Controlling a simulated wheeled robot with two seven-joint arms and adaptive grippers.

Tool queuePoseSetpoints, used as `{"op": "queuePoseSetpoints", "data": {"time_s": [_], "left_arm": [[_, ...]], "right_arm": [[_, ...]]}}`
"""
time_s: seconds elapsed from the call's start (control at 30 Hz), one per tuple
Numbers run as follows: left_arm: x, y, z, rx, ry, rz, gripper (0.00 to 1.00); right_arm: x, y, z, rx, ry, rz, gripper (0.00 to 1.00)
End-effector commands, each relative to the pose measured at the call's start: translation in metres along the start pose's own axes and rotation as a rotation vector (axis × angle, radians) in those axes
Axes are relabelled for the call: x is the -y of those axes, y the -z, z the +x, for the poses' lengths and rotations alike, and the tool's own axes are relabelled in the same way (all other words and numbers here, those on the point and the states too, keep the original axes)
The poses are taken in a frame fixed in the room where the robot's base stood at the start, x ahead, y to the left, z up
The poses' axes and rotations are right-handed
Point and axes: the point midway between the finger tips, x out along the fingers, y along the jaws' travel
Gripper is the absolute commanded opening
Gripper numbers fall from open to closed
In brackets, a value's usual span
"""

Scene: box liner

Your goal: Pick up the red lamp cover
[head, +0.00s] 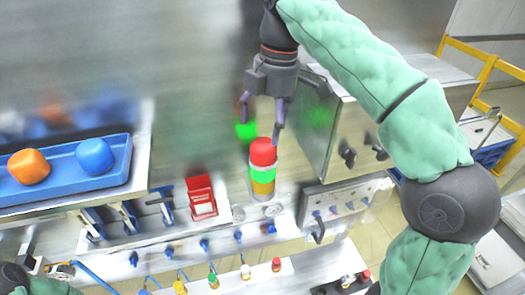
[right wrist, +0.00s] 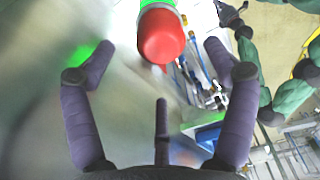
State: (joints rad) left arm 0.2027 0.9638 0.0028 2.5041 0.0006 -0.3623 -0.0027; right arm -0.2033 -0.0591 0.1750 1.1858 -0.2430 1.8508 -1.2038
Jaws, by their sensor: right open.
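The red lamp cover (head: 263,152) is the top section of an upright signal lamp, above a green section (head: 263,174) and an orange one (head: 263,188). In the right wrist view the red cover (right wrist: 161,38) shows at the top middle, between and beyond the fingertips. My right gripper (head: 262,108) hangs above the lamp with its fingers spread.
A metal box (head: 345,125) with black knobs stands close to the right of the lamp. A red frame (head: 201,198) stands to the left. A blue tray (head: 70,170) with an orange and a blue block lies further left. Small coloured lamps line the front edge.

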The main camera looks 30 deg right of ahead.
Motion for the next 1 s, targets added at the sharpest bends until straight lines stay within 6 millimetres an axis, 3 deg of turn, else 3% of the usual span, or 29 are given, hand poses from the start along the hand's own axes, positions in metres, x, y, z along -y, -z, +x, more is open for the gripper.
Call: {"op": "queuePoseSetpoints", "data": {"time_s": [0.33, 0.6, 0.9, 0.93, 1.0], "left_arm": [[0.000, 0.001, 0.000, -0.001, 0.000, 0.000, 0.00], [-0.001, 0.001, -0.003, -0.001, 0.000, 0.000, 0.00], [-0.001, 0.001, -0.003, -0.002, 0.000, 0.000, 0.00], [-0.001, 0.001, -0.003, -0.002, 0.000, 0.000, 0.00], [-0.001, 0.001, -0.003, -0.001, 0.000, 0.000, 0.00]], "right_arm": [[0.002, 0.000, 0.028, 0.001, 0.002, 0.001, 0.86], [0.005, 0.001, 0.063, 0.000, 0.002, 0.002, 0.86], [0.004, 0.001, 0.069, 0.000, 0.001, 0.001, 0.86], [0.004, 0.001, 0.069, 0.000, 0.001, 0.001, 0.83], [0.004, 0.001, 0.069, 0.000, 0.000, 0.001, 0.63]]}}
